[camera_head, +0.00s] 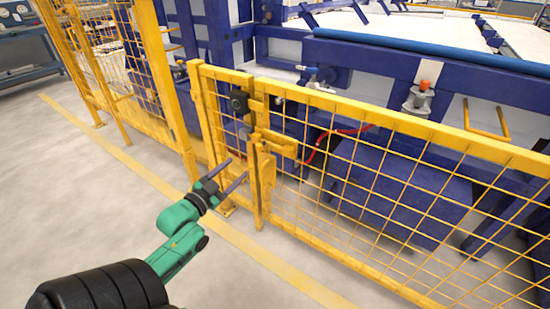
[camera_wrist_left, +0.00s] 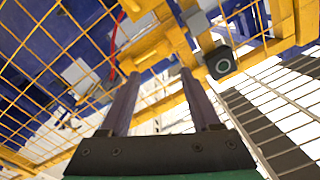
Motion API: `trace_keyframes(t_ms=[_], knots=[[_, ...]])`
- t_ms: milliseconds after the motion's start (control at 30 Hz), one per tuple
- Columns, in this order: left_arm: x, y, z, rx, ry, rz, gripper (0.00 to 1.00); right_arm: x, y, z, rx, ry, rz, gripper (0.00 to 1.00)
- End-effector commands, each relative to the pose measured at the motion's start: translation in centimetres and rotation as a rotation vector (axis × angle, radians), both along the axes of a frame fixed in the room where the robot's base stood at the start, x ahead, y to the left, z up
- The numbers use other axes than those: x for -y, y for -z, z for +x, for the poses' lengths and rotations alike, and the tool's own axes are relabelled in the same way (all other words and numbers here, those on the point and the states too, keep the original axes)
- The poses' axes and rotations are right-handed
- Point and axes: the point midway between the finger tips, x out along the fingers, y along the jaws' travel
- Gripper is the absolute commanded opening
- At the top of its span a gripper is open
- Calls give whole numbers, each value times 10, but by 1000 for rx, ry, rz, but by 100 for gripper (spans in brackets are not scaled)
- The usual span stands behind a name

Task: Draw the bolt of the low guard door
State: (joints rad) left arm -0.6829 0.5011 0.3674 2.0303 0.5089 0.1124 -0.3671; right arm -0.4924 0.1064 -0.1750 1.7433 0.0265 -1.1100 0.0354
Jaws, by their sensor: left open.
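The low guard door (camera_head: 384,192) is a yellow frame with wire mesh, standing upright across the right of the head view. At its left edge, by the post, is a yellow latch assembly with a bar (camera_head: 276,141), which seems to be the bolt. Yellow latch parts also show beyond the fingers in the left wrist view (camera_wrist_left: 150,48). My left gripper (camera_head: 236,168) is open and empty, its two dark fingers apart, in front of the post and lower than the latch. I cannot tell how far the fingertips are from it. My right gripper is not in view.
A black box with a round face (camera_head: 238,101) sits on the post above the latch; it also shows in the left wrist view (camera_wrist_left: 220,62). Blue machinery (camera_head: 372,185) stands behind the door. The grey floor (camera_head: 70,200) in front is clear, with a yellow line.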

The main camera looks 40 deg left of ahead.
Motion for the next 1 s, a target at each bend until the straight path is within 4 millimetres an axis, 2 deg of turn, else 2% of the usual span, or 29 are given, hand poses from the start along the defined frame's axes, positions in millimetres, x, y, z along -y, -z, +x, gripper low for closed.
trace_keyframes(t_ms=[400,533,700,933,967,1000], knots=[[-6,0,97,1,-2,-4,64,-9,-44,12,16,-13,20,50],[-8,0,122,-2,-3,-3,64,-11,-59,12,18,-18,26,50],[-8,0,138,-4,-2,-2,64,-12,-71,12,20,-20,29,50],[-8,0,138,-6,-2,-2,64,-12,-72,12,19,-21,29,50],[-8,0,138,-6,-2,-2,56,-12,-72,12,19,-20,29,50],[-8,0,138,-6,-2,-2,41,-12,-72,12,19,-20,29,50]])
